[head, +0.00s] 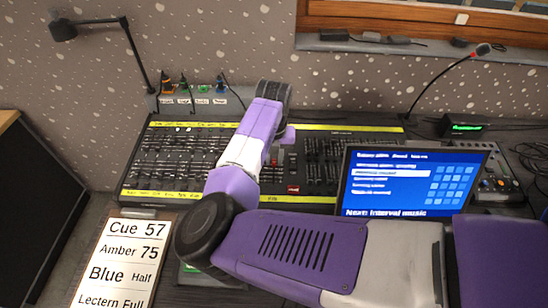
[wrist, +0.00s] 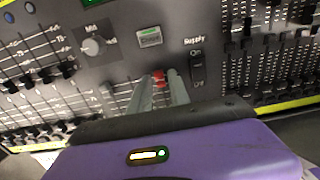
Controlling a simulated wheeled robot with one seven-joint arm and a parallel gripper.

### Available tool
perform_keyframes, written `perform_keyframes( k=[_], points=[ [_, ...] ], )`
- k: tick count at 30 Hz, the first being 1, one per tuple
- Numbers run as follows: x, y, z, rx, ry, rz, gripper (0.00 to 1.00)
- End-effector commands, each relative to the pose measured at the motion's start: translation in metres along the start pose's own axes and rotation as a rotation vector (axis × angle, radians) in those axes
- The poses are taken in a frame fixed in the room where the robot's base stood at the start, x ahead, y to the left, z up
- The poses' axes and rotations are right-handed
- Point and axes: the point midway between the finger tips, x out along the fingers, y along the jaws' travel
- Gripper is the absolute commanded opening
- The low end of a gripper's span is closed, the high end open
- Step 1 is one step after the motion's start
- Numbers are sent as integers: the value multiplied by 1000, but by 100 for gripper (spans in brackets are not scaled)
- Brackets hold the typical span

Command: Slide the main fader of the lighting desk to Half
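The lighting desk (head: 160,165) is a wide dark console with many fader rows and yellow label strips. In the wrist view, a red fader cap (wrist: 158,77) stands on the dark panel (wrist: 120,62) beside the Supply switch; I take it as the main fader. The two grey fingers of my gripper (wrist: 160,82) stand on either side of the cap with almost no gap, and appear shut on it. The fingers hide much of its slot and scale marks, so its setting is unreadable. In the head view, my arm covers much of this part of the desk.
A Supply switch (wrist: 197,67) sits just right of the fingers, and a round knob (wrist: 92,46) to the left. Black-capped faders fill both sides. A monitor (head: 415,180) stands right of my arm. A cue card (head: 118,262) lies at lower left.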

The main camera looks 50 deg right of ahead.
Motion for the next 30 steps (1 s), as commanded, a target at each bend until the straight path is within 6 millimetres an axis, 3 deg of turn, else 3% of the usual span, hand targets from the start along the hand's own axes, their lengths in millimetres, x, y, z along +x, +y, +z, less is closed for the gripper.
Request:
perform_keyframes(
  k=[1, 3, 4, 14, 30],
  points=[
    [0, 0, 0, 0, 0, 0, 15],
    [0, 0, 0, 0, 0, 0, 1],
    [0, 0, 0, 0, 0, 0, 0],
    [-1, 0, -4, -1, 0, 0, 0],
    [-1, 1, -28, -1, 0, 2, 0]
  ],
)
